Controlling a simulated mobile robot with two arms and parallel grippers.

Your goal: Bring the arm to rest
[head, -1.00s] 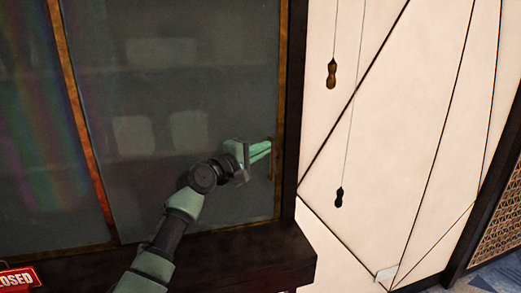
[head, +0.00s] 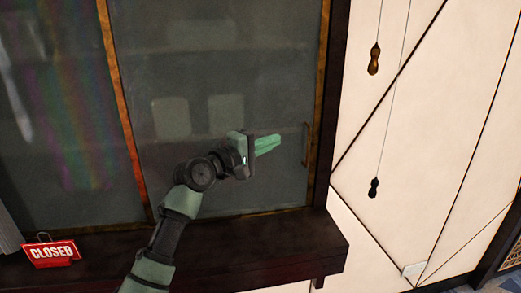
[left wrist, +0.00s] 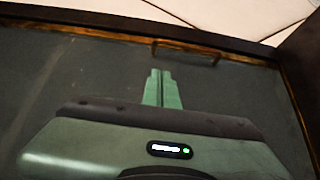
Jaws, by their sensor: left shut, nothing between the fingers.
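My left gripper (head: 267,145) is green, shut and empty. It is in front of a dark glass panel (head: 220,65) with a worn orange-brown frame, and its fingertips point right. A slim bar handle (head: 306,145) is on the right side of the panel, a short way to the right of the fingertips and apart from them in the picture. In the left wrist view the shut fingers (left wrist: 161,75) point toward the handle (left wrist: 187,50), with a gap between. My right gripper is not in view.
A dark wooden ledge (head: 250,262) runs below the glass. A red CLOSED sign (head: 51,252) stands at the lower left. Two cords with wooden pulls, an upper one (head: 374,58) and a lower one (head: 374,187), hang before the cream wall (head: 440,130) at right.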

